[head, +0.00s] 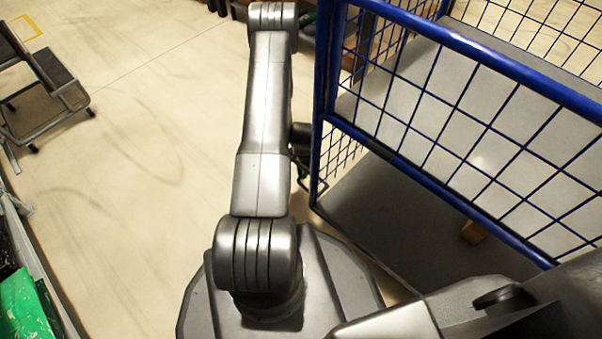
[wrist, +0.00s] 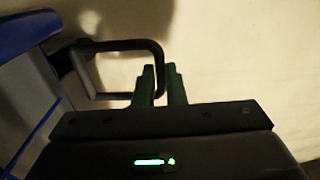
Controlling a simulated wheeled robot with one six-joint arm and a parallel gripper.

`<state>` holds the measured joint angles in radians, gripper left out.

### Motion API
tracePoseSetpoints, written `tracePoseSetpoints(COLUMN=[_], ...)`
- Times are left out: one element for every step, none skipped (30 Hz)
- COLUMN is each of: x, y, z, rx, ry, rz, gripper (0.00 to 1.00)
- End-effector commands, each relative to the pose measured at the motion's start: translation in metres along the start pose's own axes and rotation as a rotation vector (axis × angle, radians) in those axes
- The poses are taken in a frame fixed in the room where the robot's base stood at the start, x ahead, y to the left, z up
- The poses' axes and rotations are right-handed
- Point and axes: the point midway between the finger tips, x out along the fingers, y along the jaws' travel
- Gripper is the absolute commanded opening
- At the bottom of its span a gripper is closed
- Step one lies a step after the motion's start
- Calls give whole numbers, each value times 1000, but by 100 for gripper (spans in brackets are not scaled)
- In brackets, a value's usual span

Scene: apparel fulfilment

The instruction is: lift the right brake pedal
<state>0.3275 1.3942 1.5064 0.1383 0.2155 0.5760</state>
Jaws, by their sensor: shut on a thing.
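The brake pedal is a black bent bar (wrist: 112,44) at the upper left of the wrist view, beside the blue cart frame. Its right end curves down between the two dark green fingers of my gripper (wrist: 162,72). The gripper is shut on that end of the bar. In the head view the pedal (head: 319,184) is a small dark loop low by the cart's near left post, and my arm hides most of the gripper and its fingers there.
The blue mesh cart (head: 322,90) with grey shelves stands right of my arm. A small brown box (head: 474,231) lies on its lower shelf. A grey step stool (head: 50,95) stands at the far left, and green material (head: 25,310) at lower left. The floor between is clear.

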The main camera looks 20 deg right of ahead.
Motion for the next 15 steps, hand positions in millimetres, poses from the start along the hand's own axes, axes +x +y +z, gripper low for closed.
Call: tracePoseSetpoints(x=[-2, -3, -4, -5, -6, -7, -8, -8, -9, -10, -10, -10, -10, -10, -11], y=[4, 4, 5, 5, 6, 6, 6, 6, 6, 6, 7, 7, 7, 7, 7], z=[2, 2, 2, 3, 3, 3, 3, 3, 2, 2, 2, 2, 2, 2, 2], rx=[4, 3, 3, 3, 3, 2, 2, 2, 2, 1, 1, 1, 1, 1, 1], ry=[-7, -7, -7, -7, -7, -7, -6, -6, -6, -6, -5, -5, -5, -5, -5], rz=[5, 5, 5, 5, 5, 4, 4, 4, 4, 4, 3, 3, 3, 3, 3], gripper=[0, 0, 0, 0, 0, 0, 0, 0, 0, 0, 0, 0, 0, 0, 0])
